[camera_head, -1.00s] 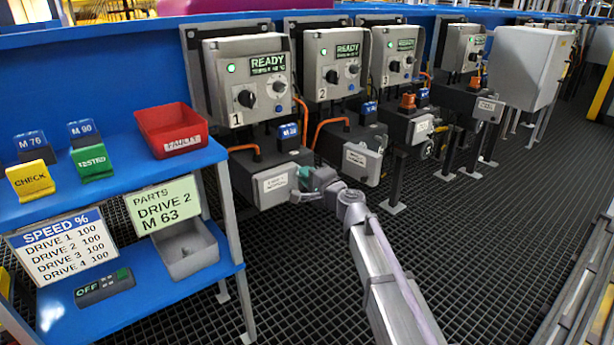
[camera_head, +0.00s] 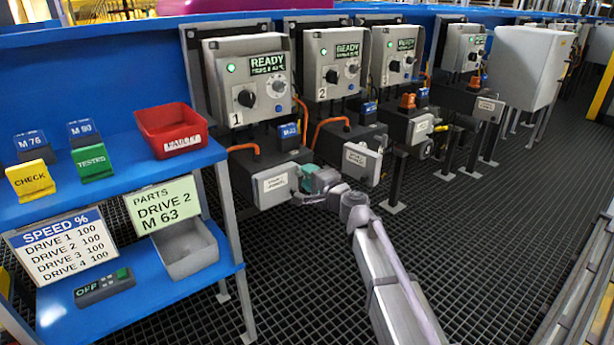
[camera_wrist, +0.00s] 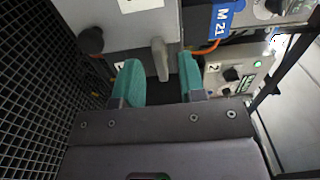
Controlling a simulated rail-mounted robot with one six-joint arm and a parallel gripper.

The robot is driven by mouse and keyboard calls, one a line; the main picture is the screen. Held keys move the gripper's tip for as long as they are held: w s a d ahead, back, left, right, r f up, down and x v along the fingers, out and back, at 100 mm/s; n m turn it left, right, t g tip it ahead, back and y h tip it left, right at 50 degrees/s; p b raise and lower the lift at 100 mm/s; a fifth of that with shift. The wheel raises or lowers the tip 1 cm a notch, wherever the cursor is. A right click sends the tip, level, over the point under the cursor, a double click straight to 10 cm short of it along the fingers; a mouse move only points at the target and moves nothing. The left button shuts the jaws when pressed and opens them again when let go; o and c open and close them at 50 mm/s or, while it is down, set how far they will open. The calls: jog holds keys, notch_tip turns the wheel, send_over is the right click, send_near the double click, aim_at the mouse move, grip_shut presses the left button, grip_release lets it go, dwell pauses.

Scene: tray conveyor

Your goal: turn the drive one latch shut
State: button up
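The drive one unit (camera_head: 246,181) is a dark box with a grey front cover, below the control panel marked 1 (camera_head: 244,80). In the wrist view, a grey latch handle (camera_wrist: 160,60) stands at the edge of the grey cover (camera_wrist: 131,38). My gripper (camera_wrist: 159,80) has two teal fingers, one on each side of the handle, with visible gaps; it is open. Whether either finger touches the handle cannot be told. In the head view my gripper (camera_head: 312,182) is at the right end of the drive one cover and hides the latch.
The drive two unit (camera_head: 343,139) stands close on the right, its cover (camera_head: 361,163) near my gripper. An orange cable (camera_head: 303,122) runs behind. A blue shelf (camera_head: 150,290) with bins and signs is on the left. The grated floor in front is clear.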

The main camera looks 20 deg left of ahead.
jog(key=v, duration=0.9)
jog(key=shift+s+d, duration=0.25)
